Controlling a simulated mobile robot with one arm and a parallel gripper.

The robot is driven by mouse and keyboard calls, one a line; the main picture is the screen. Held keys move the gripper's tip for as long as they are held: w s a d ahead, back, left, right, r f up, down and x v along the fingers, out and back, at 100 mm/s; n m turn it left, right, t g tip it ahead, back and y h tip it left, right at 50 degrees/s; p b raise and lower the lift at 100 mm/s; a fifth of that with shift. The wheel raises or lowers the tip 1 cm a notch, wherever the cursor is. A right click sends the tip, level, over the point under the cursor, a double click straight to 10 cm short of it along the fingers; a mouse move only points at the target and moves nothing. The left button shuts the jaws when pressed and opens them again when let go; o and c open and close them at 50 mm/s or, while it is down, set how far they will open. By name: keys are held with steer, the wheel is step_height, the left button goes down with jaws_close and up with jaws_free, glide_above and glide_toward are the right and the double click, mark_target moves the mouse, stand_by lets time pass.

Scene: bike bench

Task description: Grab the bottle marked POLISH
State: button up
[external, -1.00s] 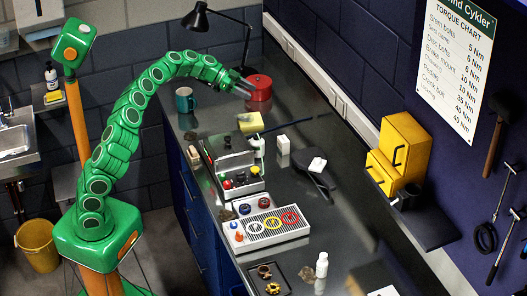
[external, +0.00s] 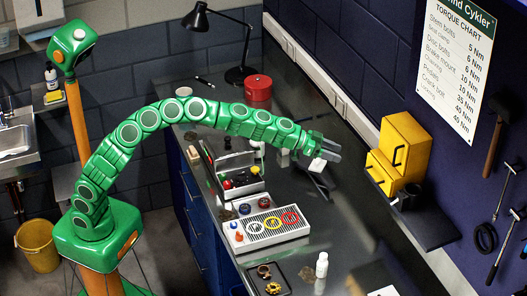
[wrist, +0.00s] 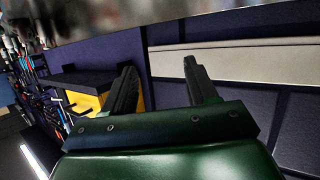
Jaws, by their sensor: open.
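I cannot read POLISH on any bottle. A small white bottle (external: 322,265) stands upright near the front of the bench in the external view. Another bottle (external: 51,78), pale with a dark top, stands on a ledge by the sink. My gripper (external: 331,150) is in the external view over the right part of the bench, pointing right, far behind the white bottle. In the wrist view my gripper (wrist: 161,88) has its two fingers apart with nothing between them. No bottle can be made out there.
A parts tray (external: 265,240) with colored rings, a toolbox (external: 238,178) and a small dark tray (external: 268,289) are on the bench. A red tin (external: 258,91) and a lamp stand behind. Yellow drawers (external: 405,145) sit on a wall shelf to the right.

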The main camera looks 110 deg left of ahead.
steer(key=w+d, duration=0.3)
steer(key=d, duration=0.3)
steer(key=w+d, duration=0.3)
steer(key=d, duration=0.4)
steer(key=n+g+y, duration=0.2)
steer(key=y, duration=0.1)
glide_above(321, 255)
steer(key=s+d, duration=0.2)
steer(key=s, duration=0.2)
step_height(321, 255, down, 4)
steer(key=shift+w+a+f, duration=0.35)
steer(key=shift+w+f, duration=0.45)
steer(key=shift+f, duration=0.6)
steer(key=shift+w+a+f, duration=0.4)
steer(key=shift+w+f, duration=0.35)
steer(key=shift+f, duration=0.6)
steer(key=shift+w+a+f, duration=0.35)
steer(key=shift+w+f, duration=0.45)
steer(key=shift+f, duration=0.6)
steer(key=shift+x, duration=0.9)
jaws_close()
